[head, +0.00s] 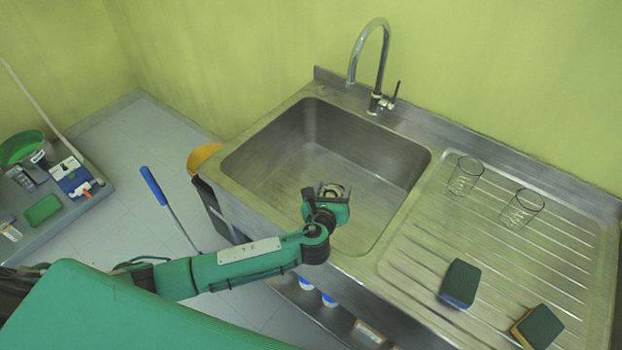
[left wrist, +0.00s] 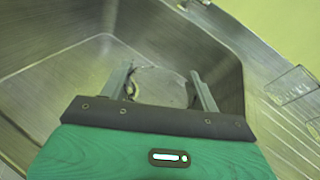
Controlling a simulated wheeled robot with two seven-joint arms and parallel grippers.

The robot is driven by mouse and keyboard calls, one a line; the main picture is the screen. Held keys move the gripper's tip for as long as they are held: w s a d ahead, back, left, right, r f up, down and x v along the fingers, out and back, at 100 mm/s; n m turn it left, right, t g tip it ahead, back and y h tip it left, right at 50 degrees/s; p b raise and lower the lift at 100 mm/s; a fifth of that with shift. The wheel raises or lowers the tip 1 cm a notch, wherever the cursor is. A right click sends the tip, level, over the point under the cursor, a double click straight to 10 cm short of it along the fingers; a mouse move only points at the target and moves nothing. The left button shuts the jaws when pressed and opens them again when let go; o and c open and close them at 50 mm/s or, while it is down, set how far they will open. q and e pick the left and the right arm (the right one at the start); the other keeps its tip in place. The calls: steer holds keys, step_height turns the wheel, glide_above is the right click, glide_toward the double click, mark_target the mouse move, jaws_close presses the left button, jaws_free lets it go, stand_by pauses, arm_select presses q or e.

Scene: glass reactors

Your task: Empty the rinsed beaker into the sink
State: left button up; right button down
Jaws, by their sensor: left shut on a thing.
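My left gripper (head: 333,190) reaches over the front part of the steel sink basin (head: 290,155). It is shut on a clear glass beaker (left wrist: 160,86), which shows between its two fingers in the left wrist view. In the head view the gripper mostly hides the beaker, and only a round rim shows by the fingers. The beaker's tilt and whether it holds liquid cannot be made out. The sink also fills much of the left wrist view (left wrist: 60,85). My right gripper is not in view.
The tap (head: 372,65) stands behind the basin. On the ribbed drainboard (head: 440,235) at the right are two glass beakers (head: 465,176) (head: 521,208) and two sponges (head: 460,283) (head: 537,326). A grey cart (head: 70,215) with small items stands at the left.

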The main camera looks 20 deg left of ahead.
arm_select(q)
steer(key=shift+s+d+r+m+t, duration=0.35)
steer(key=shift+s+d+m+t, duration=0.05)
steer(key=shift+d+t, duration=0.1)
steer(key=shift+s+d+r+m+t+y, duration=0.15)
steer(key=shift+s+d+r+m+t, duration=0.15)
steer(key=shift+r, duration=0.15)
steer(key=shift+s+d+r+m+t+y, duration=0.15)
steer(key=shift+r+m+t, duration=0.15)
steer(key=shift+r, duration=0.2)
steer(key=shift+s+d+r+m+t+y, duration=0.1)
steer(key=shift+s+d+r+m+t, duration=0.15)
steer(key=shift+r, duration=0.2)
